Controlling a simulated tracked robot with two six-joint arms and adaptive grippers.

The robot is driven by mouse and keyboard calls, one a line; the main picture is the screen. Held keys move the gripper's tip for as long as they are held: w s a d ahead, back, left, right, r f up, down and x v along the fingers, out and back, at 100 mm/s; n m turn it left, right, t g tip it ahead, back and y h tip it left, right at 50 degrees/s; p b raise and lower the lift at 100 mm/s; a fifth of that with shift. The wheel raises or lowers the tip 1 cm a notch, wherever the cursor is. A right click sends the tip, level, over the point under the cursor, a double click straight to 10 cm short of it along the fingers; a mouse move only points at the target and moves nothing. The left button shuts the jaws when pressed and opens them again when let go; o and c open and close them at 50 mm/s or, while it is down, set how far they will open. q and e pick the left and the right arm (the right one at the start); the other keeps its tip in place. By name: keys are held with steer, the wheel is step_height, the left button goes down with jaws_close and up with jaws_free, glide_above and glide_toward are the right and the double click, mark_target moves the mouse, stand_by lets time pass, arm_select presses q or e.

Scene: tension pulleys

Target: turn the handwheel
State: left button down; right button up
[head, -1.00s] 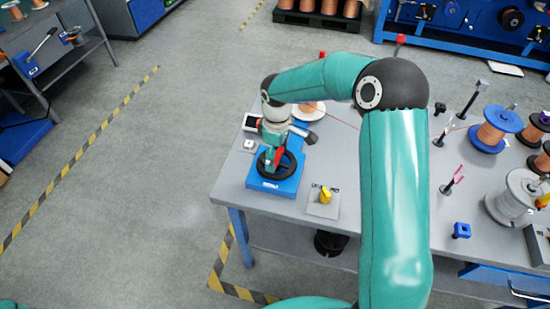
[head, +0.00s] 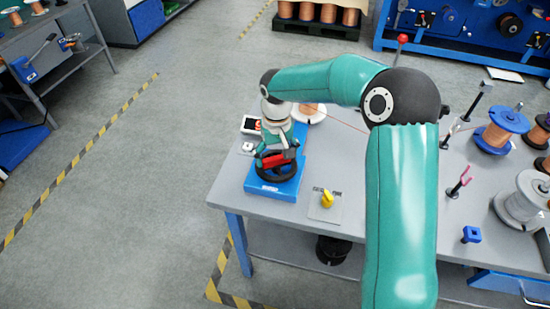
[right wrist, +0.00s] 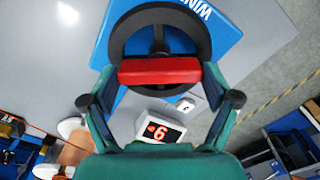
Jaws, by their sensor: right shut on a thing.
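The black handwheel (head: 277,180) sits on a blue base (head: 270,191) at the left end of the workbench. It also shows in the right wrist view (right wrist: 117,42), with a red bar (right wrist: 160,71) across its near side. My right gripper (head: 274,158) is over the wheel from above, with its two fingers at the ends of the red bar, shut on it. Part of the wheel is hidden by the gripper in the head view. My left gripper is not in view.
A small display (right wrist: 160,131) shows a red 6 beside the base. A plate with a yellow knob (head: 327,198) lies right of the wheel. Copper spools (head: 497,130), a pink fork post (head: 460,182) and a blue block (head: 471,234) stand further right.

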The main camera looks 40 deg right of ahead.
mark_target(276, 157)
steer(key=shift+s+m, duration=0.1)
steer(key=shift+m, duration=0.3)
steer(key=o, duration=0.9)
steer(key=shift+r, duration=0.2)
step_height(276, 157, up, 12)
steer(key=shift+f, duration=0.25)
steer(key=shift+c, duration=0.3)
